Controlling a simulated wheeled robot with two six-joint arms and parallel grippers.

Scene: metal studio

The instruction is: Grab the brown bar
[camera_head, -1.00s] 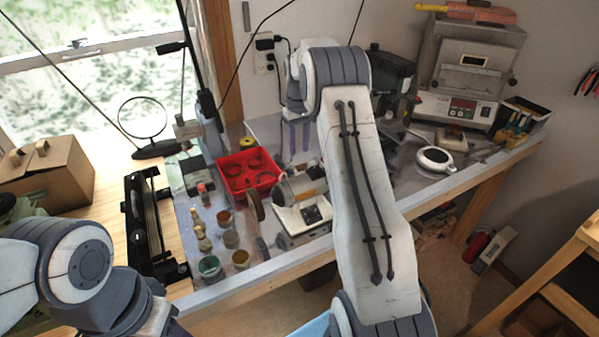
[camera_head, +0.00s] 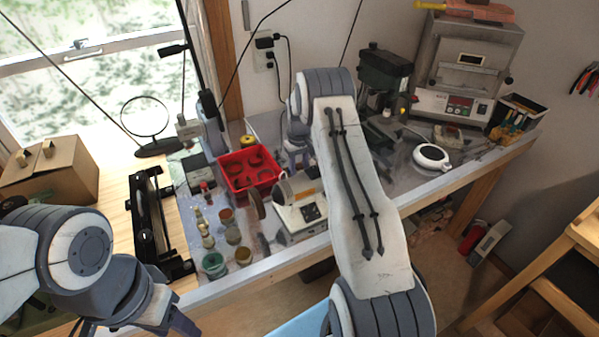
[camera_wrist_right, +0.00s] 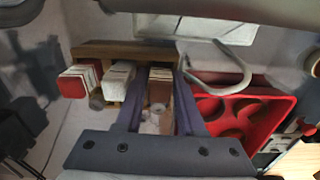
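In the right wrist view, a brown bar (camera_wrist_right: 160,88) with a pale wrapper stands at the right end of a wooden rack (camera_wrist_right: 125,50). A white bar (camera_wrist_right: 117,78) and a red bar (camera_wrist_right: 72,84) sit to its left. My right gripper (camera_wrist_right: 159,76) is open, with one finger on each side of the brown bar; I cannot tell whether they touch it. In the head view my right gripper (camera_head: 292,156) is low over the bench, partly hidden by my arm, and the bars are hidden. My left gripper (camera_head: 182,322) is at the bottom left, partly cut off.
A red tray (camera_head: 235,183) with round hollows lies beside the right gripper; it also shows in the wrist view (camera_wrist_right: 278,105). A grinder (camera_head: 300,205) stands in front, small jars (camera_head: 214,264) to the left. A drill press (camera_head: 385,70) and kiln (camera_head: 465,75) stand right.

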